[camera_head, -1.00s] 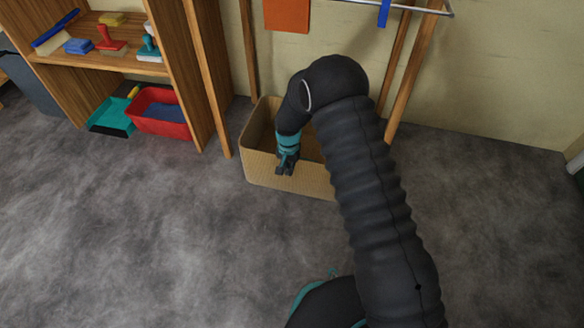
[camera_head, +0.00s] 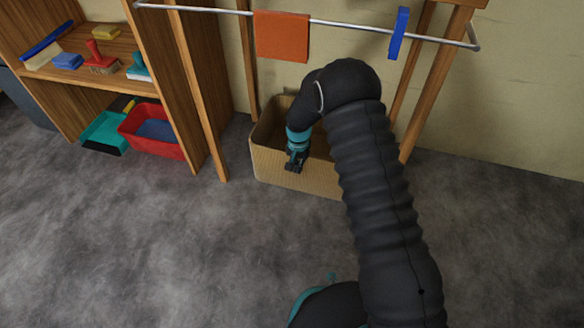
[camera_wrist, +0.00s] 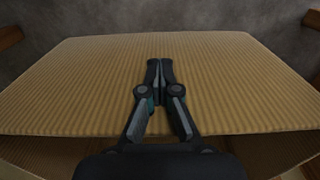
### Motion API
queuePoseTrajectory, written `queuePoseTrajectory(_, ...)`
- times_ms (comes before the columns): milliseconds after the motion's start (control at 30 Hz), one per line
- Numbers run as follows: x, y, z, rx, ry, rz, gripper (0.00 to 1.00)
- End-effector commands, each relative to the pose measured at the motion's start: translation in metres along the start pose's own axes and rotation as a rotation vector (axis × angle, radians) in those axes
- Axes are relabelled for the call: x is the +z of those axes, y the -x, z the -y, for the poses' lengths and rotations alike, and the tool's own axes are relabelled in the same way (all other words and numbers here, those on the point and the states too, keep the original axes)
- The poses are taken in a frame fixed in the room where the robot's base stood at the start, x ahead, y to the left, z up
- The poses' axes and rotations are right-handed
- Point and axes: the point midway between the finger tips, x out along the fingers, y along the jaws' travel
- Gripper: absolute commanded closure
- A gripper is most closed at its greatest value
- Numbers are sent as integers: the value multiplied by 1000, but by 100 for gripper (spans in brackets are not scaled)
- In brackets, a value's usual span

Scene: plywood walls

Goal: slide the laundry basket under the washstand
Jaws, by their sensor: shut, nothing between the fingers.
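The laundry basket (camera_head: 275,168) is a tan, ribbed open box on the floor between the washstand's wooden legs. Its front is about level with the front left leg (camera_head: 206,125). The washstand's top is out of view; its front rail (camera_head: 345,25) carries an orange towel. My gripper (camera_head: 292,168) is shut and empty at the basket's front wall, with my arm hiding the basket's right part. In the wrist view the shut fingers (camera_wrist: 160,64) lie over the ribbed wall (camera_wrist: 230,85); whether they touch it I cannot tell.
A wooden shelf (camera_head: 85,80) with brushes and sponges stands at left. Below it are a red tub (camera_head: 152,145) and a teal dustpan (camera_head: 103,132). A blue item (camera_head: 399,32) hangs on the rail. The grey floor in front is clear.

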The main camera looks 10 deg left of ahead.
Motion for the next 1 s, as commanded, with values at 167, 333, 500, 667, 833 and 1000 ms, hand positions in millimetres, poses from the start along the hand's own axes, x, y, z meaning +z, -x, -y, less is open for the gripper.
queuePoseTrajectory(167,-2,6,-2,-1,-4,-2,100)
queuePoseTrajectory(333,-2,29,0,-2,-2,-4,100)
queuePoseTrajectory(500,0,55,1,-1,2,-2,100)
queuePoseTrajectory(667,0,70,2,0,3,-1,100)
queuePoseTrajectory(833,1,75,2,0,3,0,100)
queuePoseTrajectory(1000,1,75,2,0,3,0,100)
